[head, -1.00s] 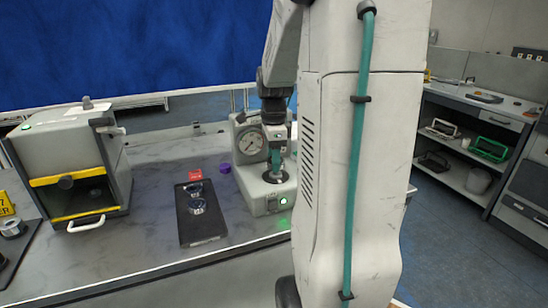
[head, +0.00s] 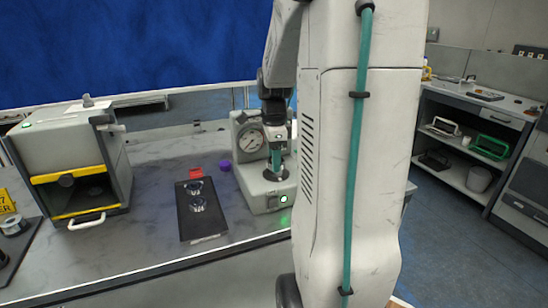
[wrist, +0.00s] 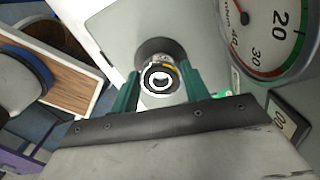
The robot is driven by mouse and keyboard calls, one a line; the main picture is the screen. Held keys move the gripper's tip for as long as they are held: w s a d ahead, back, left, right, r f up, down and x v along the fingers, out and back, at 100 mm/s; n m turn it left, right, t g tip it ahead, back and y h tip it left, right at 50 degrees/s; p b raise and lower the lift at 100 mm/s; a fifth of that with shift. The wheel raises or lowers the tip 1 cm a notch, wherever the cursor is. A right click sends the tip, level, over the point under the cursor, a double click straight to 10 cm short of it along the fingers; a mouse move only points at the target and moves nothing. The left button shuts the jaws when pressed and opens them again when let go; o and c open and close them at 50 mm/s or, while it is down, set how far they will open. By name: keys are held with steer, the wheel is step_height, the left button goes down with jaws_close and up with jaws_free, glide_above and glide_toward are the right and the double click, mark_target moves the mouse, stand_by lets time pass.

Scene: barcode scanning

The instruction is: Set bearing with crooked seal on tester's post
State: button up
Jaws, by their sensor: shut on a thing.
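My gripper (wrist: 160,88) is shut on a ring-shaped bearing (wrist: 159,83), which shows a bright ring and a small orange-yellow mark at its edge in the wrist view. In the head view my gripper (head: 276,165) points down over the base of the grey tester (head: 262,198), beside its dial gauge (head: 250,140). A dark round plate (wrist: 152,48) on the tester shows behind the bearing in the wrist view. The post is hidden, and I cannot tell whether the bearing touches it. The gauge (wrist: 262,35) is close on the right in the wrist view.
A black tray (head: 205,228) left of the tester holds two bearings (head: 198,205). A red block (head: 196,173) and a purple piece (head: 225,165) lie near it. A grey cabinet with a yellow-edged opening (head: 68,178) stands at left. A green light glows on the tester's front.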

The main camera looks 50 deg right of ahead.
steer(key=shift+f, duration=0.65)
stand_by(0.3)
steer(key=o, duration=1.5)
steer(key=shift+r, duration=3.75)
